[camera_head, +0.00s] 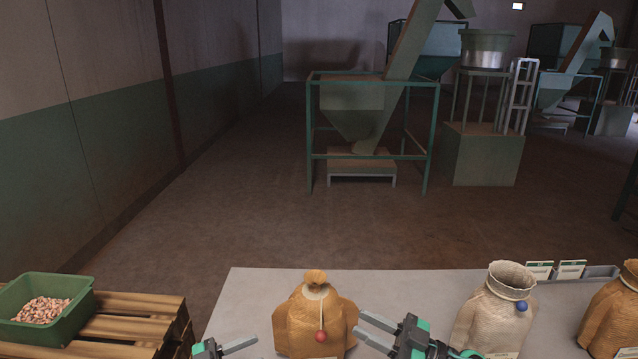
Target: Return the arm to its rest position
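A tied orange-brown sack (315,312) stands on the grey table (250,290), with a red ball tag (320,336) hanging from its neck. My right gripper (360,321) is just right of this sack, its two fingers apart and pointing toward it. Nothing shows between them. My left gripper (256,345) is at the bottom edge, left of the same sack and apart from it. It is partly cut off by the frame; its fingers look spread and empty.
An open pale sack (492,315) with a blue ball stands right of my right gripper, another brown sack (612,315) beyond it. A grey card tray (600,272) sits at the back. A green crate of nuts (72,298) rests on a wooden pallet (135,325) at left.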

